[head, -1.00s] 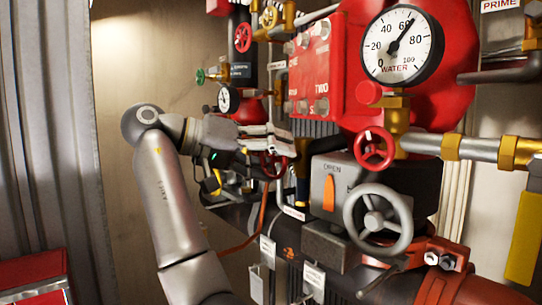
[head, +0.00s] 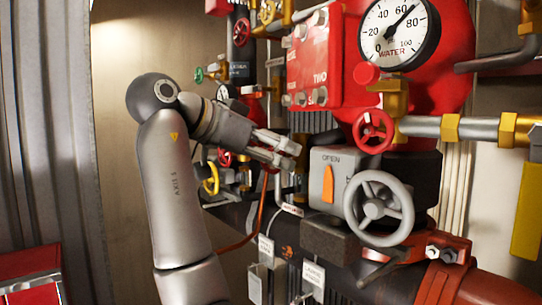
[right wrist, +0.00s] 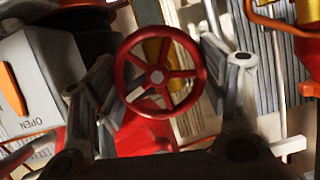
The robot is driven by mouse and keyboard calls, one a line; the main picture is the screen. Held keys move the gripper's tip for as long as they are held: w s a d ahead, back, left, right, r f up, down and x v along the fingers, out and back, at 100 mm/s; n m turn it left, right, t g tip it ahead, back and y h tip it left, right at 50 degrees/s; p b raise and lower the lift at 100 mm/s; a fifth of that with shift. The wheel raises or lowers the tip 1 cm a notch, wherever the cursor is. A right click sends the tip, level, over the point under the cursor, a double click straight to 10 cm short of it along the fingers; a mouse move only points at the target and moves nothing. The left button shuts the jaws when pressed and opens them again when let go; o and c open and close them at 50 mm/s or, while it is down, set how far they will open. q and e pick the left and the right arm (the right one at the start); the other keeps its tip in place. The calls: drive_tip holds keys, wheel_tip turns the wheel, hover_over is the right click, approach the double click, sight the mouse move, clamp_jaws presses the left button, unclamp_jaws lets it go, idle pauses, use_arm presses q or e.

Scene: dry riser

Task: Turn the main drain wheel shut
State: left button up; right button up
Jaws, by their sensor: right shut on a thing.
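In the right wrist view a red five-spoked handwheel (right wrist: 158,77) sits between the two fingers of my right gripper (right wrist: 160,80). The fingers are shut on its rim from both sides. In the head view my right gripper (head: 284,148) is left of the grey box and hides most of that wheel. No readable label shows which wheel is the main drain. My left gripper is not in view.
A grey box (head: 321,165) marked OPEN with an orange lever (head: 328,184) stands right of the gripper. A large grey handwheel (head: 374,208) and another red wheel (head: 373,132) are farther right. A water gauge (head: 398,35) is above. Pipes crowd the space.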

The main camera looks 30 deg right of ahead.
drive_tip(key=shift+f+m+t, duration=0.15)
drive_tip(key=shift+m+t, duration=0.15)
drive_tip(key=shift+m, duration=0.1)
idle(0.3)
drive_tip(key=o, duration=1)
drive_tip(key=shift+o, duration=0.2)
drive_tip(key=shift+a, duration=0.15)
drive_tip(key=v, duration=0.7)
drive_tip(key=shift+a, duration=0.15)
